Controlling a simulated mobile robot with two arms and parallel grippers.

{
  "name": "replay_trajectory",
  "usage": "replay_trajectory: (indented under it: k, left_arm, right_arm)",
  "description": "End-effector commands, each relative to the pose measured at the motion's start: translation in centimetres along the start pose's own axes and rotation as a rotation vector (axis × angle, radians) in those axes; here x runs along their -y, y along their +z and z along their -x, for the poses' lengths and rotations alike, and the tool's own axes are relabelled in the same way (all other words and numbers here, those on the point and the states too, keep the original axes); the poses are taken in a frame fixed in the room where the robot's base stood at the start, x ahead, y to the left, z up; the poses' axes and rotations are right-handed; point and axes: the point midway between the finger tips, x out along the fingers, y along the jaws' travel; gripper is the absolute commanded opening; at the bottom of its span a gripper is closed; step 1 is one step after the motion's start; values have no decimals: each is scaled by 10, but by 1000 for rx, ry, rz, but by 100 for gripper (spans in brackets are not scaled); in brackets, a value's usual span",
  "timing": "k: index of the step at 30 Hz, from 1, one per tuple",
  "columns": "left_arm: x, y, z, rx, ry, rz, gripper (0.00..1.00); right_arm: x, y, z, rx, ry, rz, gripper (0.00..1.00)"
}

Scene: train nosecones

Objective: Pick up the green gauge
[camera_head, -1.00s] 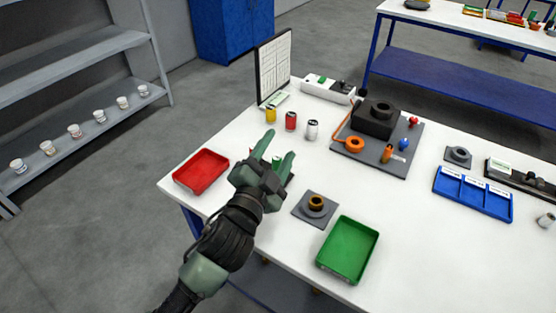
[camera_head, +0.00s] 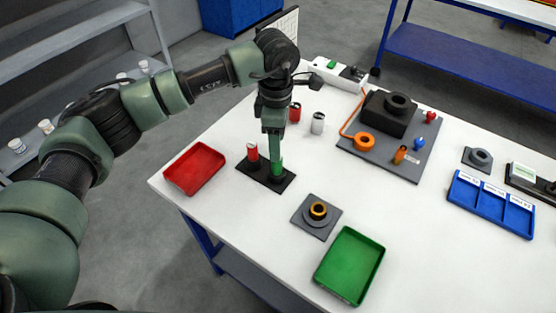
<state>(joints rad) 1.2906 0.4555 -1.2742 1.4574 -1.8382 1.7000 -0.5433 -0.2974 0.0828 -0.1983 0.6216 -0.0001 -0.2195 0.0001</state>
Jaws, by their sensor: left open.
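A black stand (camera_head: 247,172) lies on the white table, right of the red tray. A red gauge (camera_head: 252,152) with a pale band stands upright in its left part. The green gauge (camera_head: 277,170) stands in its right part, mostly hidden by my gripper and hard to tell from the green fingers. My left gripper (camera_head: 274,160) points straight down over the green gauge with its fingers open. I cannot tell whether the fingers touch it. My right gripper is not in view.
A red tray (camera_head: 194,168) and a green tray (camera_head: 350,265) stand at the front edge. A grey block with a brass ring (camera_head: 318,210) lies between. Red and white cans (camera_head: 318,122) stand behind the gripper. A grey fixture board (camera_head: 385,160) and a blue tray (camera_head: 490,204) are right.

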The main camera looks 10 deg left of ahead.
Motion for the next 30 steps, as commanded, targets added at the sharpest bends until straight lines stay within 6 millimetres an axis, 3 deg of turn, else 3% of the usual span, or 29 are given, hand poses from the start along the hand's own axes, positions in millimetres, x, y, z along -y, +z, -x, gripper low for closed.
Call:
replay_trajectory:
  k: [16,25,26,30]
  left_arm:
    - [2,-2,-66,-9,-3,2,52]
    - [2,-2,-75,-8,0,1,52]
    - [2,-2,-74,-8,0,1,47]
    - [2,-2,-74,-8,0,1,8]
  right_arm:
    - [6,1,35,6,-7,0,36]
    - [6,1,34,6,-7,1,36]
    - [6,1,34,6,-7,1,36]
    - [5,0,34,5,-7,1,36]
